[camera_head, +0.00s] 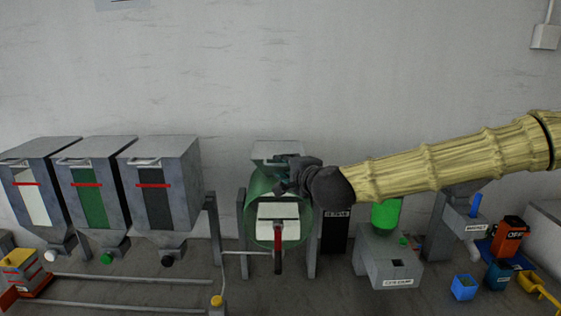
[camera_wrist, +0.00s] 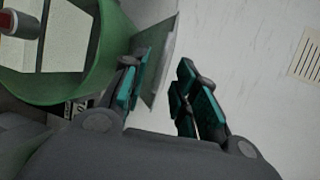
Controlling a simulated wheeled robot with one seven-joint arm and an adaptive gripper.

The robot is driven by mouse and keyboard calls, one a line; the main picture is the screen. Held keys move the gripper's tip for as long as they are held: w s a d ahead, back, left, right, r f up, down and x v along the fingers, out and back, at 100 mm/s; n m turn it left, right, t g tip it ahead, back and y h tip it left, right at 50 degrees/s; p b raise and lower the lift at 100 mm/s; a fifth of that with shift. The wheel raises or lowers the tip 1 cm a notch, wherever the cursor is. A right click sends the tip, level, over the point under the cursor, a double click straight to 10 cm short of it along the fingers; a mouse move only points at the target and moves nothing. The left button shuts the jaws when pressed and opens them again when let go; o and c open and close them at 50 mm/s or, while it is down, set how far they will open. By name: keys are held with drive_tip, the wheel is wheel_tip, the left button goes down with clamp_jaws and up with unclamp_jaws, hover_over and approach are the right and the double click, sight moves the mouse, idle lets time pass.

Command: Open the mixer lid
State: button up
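The mixer is a green drum (camera_head: 262,188) on grey posts, with a pale front panel. It also shows in the wrist view (camera_wrist: 104,62). The mixer lid, a grey plate (camera_head: 270,150), stands up from the top of the drum, tilted. In the wrist view the lid (camera_wrist: 163,55) juts from beside the drum's green rim. My gripper (camera_head: 283,186) is at the drum's top right, just below the lid. In the wrist view my gripper (camera_wrist: 162,85) has its teal fingers apart, with the left finger overlapping the lid's edge. I cannot tell whether it touches.
Three grey hoppers (camera_head: 160,150) with red bars stand on the left. A grey machine with a green cylinder (camera_head: 386,215) stands right of the mixer, below my arm. An orange box (camera_head: 510,238) and a blue bin (camera_head: 464,288) are farther right.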

sight(281, 165)
drive_tip(key=shift+p+x, duration=0.5)
drive_tip(key=shift+x, duration=1.3)
clamp_jaws()
